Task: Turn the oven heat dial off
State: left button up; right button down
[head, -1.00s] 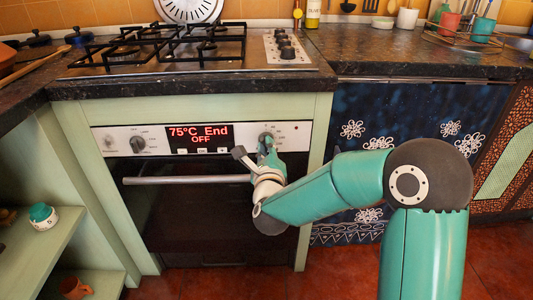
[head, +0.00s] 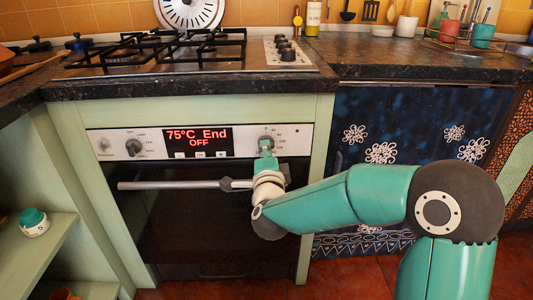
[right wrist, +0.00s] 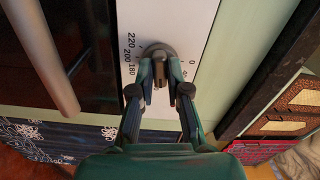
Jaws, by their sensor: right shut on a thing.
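The oven's right dial (head: 266,141) sits on the white control panel, to the right of the red display (head: 198,138) that reads "75°C End OFF". My right gripper (head: 265,150) is at this dial from the front and hides part of it. In the right wrist view, the dial's round base (right wrist: 158,49) and its raised grip show between the fingers of the right gripper (right wrist: 160,72), which is shut on the grip. Printed numbers 220, 200, 180 and a 0 show around it. The dial's pointer mark is not clear. My left gripper is out of view.
A second dial (head: 134,147) is at the panel's left. The oven door handle (head: 170,185) runs just below, close to my right wrist. The hob (head: 160,55) and its knobs (head: 284,47) are above. A green shelf (head: 45,245) stands at left.

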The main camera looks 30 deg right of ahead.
jog(key=n, duration=0.4)
jog(key=shift+a+f, duration=0.2)
jog(key=shift+f, duration=0.15)
jog(key=n+p, duration=0.1)
jog(key=n, duration=0.2)
jog(key=shift+n, duration=0.3)
jog(key=n+p, duration=0.1)
jog(key=n, duration=0.3)
jog(key=shift+d+n, duration=0.1)
jog(key=shift+n, duration=0.2)
jog(key=n+p, duration=0.1)
jog(key=n, duration=0.3)
jog(key=shift+s+d+f+p, duration=0.1)
jog(key=shift+f+p, duration=0.05)
jog(key=shift+p, duration=0.25)
jog(key=c, duration=1.3)
grip_release()
jog(key=shift+o, duration=0.8)
jog(key=shift+r, duration=0.2)
